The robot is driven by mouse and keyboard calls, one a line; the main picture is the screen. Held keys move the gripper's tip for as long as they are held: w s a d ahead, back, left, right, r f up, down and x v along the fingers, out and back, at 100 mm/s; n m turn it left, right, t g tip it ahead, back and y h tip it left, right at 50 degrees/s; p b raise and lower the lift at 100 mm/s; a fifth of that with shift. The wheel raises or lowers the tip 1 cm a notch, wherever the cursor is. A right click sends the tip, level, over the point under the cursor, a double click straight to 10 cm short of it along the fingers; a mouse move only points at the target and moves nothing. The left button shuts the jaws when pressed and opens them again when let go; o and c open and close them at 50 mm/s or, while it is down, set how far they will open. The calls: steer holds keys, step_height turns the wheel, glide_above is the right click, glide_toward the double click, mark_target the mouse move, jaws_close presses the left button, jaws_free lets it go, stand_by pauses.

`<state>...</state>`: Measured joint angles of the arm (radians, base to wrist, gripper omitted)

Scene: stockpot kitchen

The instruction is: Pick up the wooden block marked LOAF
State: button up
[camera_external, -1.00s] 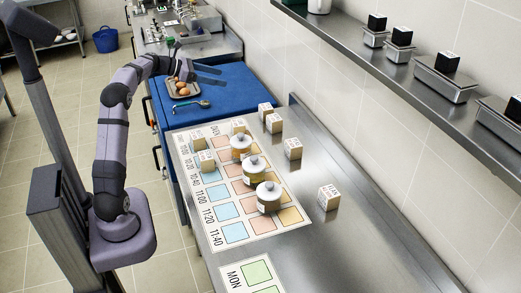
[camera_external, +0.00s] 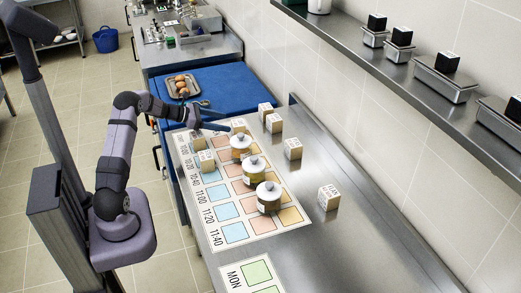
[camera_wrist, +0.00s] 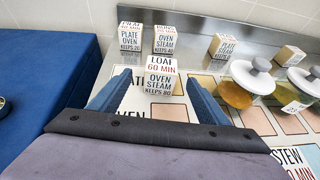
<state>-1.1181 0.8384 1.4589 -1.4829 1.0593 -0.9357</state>
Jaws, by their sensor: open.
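In the external view what looks like the same block (camera_external: 239,123) stands at the far end of the printed chart. My gripper (camera_wrist: 159,82) is open and empty. Its blue fingers point toward the LOAF block, one on each side of it in the wrist view. I cannot tell the remaining distance. In the external view my gripper (camera_external: 223,119) is just left of that block.
Two blocks, one marked PLATE OVEN (camera_wrist: 130,37) and one OVEN STEAM (camera_wrist: 165,39), stand behind it. Another block (camera_external: 206,160) stands on the chart (camera_external: 235,243). Three lidded jars (camera_external: 241,147) line the chart.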

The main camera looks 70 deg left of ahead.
mark_target(232, 123)
steer(key=shift+p+x, duration=1.25)
steer(key=shift+x, duration=2.3)
steer(key=shift+d+r, duration=0.1)
steer(key=c, duration=1.2)
